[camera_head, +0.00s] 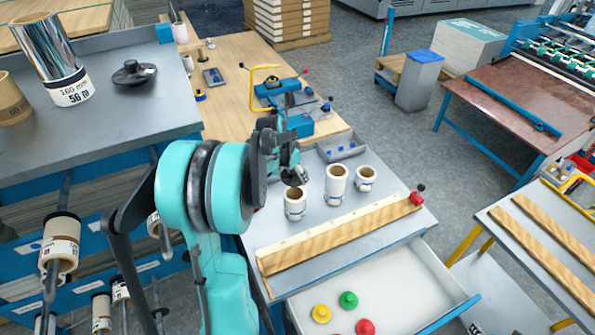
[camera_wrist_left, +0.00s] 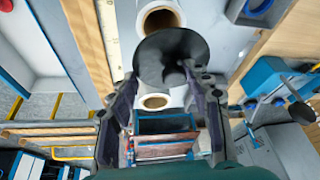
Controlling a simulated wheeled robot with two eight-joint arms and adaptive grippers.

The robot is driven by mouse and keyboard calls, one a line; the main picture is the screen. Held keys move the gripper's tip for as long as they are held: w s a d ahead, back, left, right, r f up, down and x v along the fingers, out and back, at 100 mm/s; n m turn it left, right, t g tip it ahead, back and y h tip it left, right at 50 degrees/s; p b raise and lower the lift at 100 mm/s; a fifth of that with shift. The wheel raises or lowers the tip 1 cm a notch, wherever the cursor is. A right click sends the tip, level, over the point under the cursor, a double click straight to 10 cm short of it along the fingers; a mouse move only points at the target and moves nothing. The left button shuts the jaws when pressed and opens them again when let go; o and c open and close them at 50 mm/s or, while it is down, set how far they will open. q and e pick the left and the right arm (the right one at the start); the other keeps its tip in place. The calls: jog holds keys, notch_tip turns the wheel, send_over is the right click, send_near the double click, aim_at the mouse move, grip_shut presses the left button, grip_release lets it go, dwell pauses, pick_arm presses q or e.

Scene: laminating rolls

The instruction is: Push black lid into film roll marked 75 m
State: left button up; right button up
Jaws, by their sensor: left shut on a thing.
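My left gripper (camera_head: 294,174) is low over the grey table, close to three short white film rolls. It is shut on the black lid (camera_wrist_left: 168,52), a round disc gripped by its central knob in the left wrist view. The near roll (camera_head: 295,205) is just below the gripper; the taller middle roll (camera_head: 336,186) and the right roll (camera_head: 365,180) stand upright to its right with open cores. In the left wrist view the lid partly covers two rolls, with open cores at top (camera_wrist_left: 162,18) and below (camera_wrist_left: 155,102). I cannot read which is marked 75 m.
A wooden strip with a pale edge (camera_head: 340,235) lies in front of the rolls, above an open drawer (camera_head: 395,285) holding coloured knobs. A grey tray (camera_head: 342,148) is behind them. Another black lid (camera_head: 134,73) and a silver roll marked 56 m (camera_head: 70,92) are on the left bench.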

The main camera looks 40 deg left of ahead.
pick_arm(q)
jog(key=shift+d+f, duration=0.1)
jog(key=shift+f, duration=0.1)
jog(key=b, duration=0.6)
send_over(297, 190)
jog(key=s+d, duration=0.3)
jog(key=s, duration=0.1)
jog(key=shift+f, duration=4.05)
jog(key=shift+w+a, duration=0.1)
jog(key=shift+w, duration=0.1)
jog(key=shift+s+f, duration=0.1)
jog(key=o, duration=1.2)
jog(key=shift+o, duration=1.2)
